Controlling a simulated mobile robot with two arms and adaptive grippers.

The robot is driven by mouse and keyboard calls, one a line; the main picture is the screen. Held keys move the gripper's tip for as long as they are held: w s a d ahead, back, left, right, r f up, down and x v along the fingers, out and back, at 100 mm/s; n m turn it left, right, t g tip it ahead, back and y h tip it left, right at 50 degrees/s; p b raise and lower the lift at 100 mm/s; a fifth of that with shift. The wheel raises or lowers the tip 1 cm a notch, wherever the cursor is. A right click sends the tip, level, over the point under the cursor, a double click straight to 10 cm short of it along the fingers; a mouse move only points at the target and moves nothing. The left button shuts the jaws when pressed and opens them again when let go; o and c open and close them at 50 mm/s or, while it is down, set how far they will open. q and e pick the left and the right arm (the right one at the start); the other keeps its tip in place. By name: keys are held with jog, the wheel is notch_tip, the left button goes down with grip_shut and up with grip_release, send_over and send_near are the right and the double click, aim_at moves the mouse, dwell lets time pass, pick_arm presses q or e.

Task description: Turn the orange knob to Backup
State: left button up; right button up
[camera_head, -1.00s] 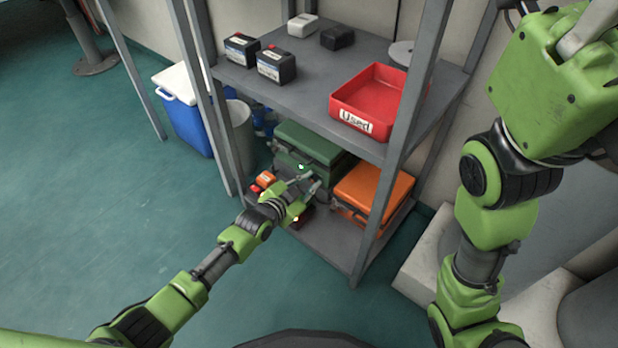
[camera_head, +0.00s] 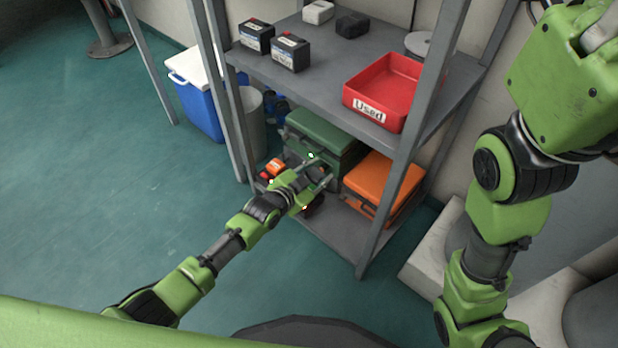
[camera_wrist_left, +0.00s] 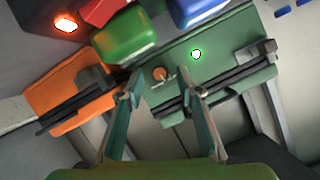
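The orange knob (camera_wrist_left: 160,74) is small and sits on the face of the green case (camera_wrist_left: 235,72) in the left wrist view, with a pale label beside it. A green light (camera_wrist_left: 196,54) glows nearby. In the head view the green case (camera_head: 325,128) is on the lower shelf and my gripper hides the knob. My left gripper (camera_wrist_left: 160,92) is open, its two fingertips apart on either side of the knob in the picture. I cannot tell whether they touch it. In the head view the left gripper (camera_head: 318,172) is in front of the case. My right gripper is out of view.
An orange case (camera_head: 385,180) stands right of the green one. The upper shelf (camera_head: 325,65) holds a red "Used" tray (camera_head: 385,85) and batteries (camera_head: 290,52) above my left gripper. A shelf post (camera_head: 385,215) stands to its right. The floor at left is clear.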

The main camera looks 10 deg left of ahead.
pick_arm(q)
jog(key=v, duration=1.1)
jog(key=shift+s, duration=0.25)
jog(key=shift+a, duration=0.15)
